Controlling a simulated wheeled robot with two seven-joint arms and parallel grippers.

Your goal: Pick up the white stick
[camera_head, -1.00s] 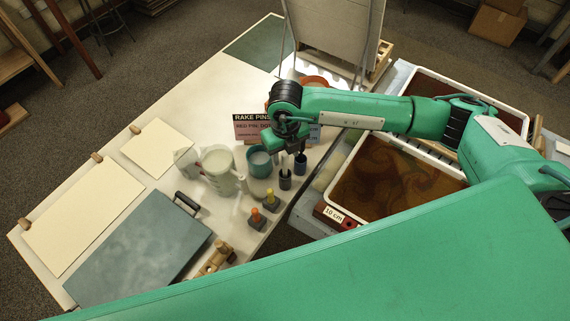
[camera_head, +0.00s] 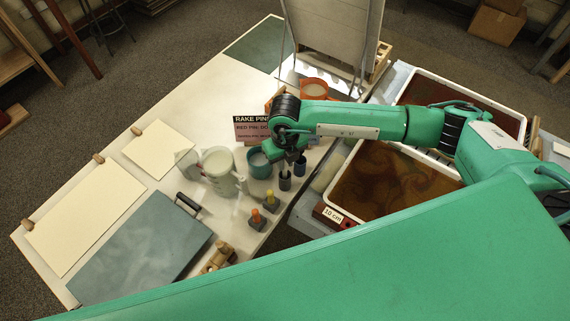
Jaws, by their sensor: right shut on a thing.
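The white stick (camera_head: 286,172) stands in a small dark grey holder (camera_head: 285,184) near the right edge of the white table. Only a short bit of it shows below my right gripper (camera_head: 289,161); the rest is hidden by the gripper. My right gripper points down over the holder and is shut on the stick. The stick looks upright, and I cannot tell whether its foot is still inside the holder. My left gripper is not in view.
A white jug (camera_head: 219,165) and the marbling tray (camera_head: 340,189) flank this group.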

